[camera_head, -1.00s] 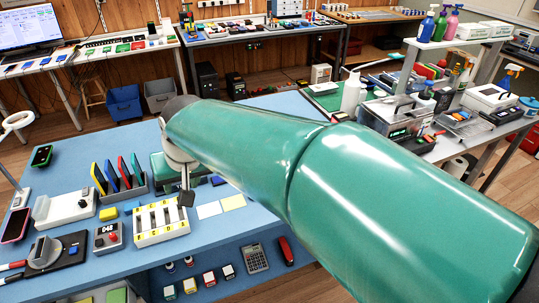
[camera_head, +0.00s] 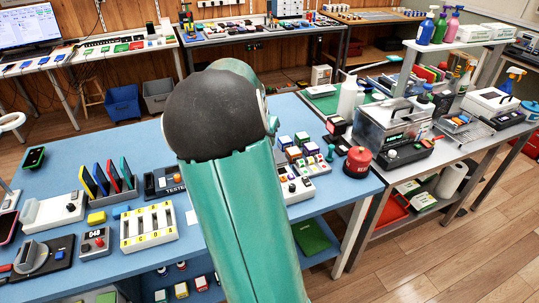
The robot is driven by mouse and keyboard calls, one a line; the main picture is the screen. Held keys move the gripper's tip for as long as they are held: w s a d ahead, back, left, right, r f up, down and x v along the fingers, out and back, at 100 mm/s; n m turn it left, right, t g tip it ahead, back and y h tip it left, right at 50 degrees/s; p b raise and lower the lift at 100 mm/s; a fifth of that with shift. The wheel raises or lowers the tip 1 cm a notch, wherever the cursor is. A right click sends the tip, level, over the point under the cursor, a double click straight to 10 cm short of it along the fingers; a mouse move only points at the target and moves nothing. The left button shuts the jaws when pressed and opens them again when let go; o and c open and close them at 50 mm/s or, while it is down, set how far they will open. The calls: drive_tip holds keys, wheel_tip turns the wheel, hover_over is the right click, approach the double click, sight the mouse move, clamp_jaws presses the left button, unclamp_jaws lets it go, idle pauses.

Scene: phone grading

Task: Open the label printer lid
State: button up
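My green arm with its dark rounded joint covers the middle of the view, and my gripper is hidden from sight. I cannot tell for certain which device is the label printer. A white box-shaped device (camera_head: 497,101) with a dark front stands on the right-hand bench, and its top looks closed. A low white device (camera_head: 50,211) with a dark knob lies on the left of the blue table. My arm is apart from both in the picture.
The blue table (camera_head: 62,170) holds a white slotted tray (camera_head: 148,242), a rack of coloured phones (camera_head: 110,186), a black tester (camera_head: 161,184) and a red-button box (camera_head: 94,243). Wooden floor (camera_head: 440,255) is free at lower right.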

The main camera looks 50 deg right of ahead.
drive_tip(key=x, duration=1.1)
drive_tip(key=shift+d+f, duration=0.15)
drive_tip(key=shift+f, duration=0.2)
clamp_jaws()
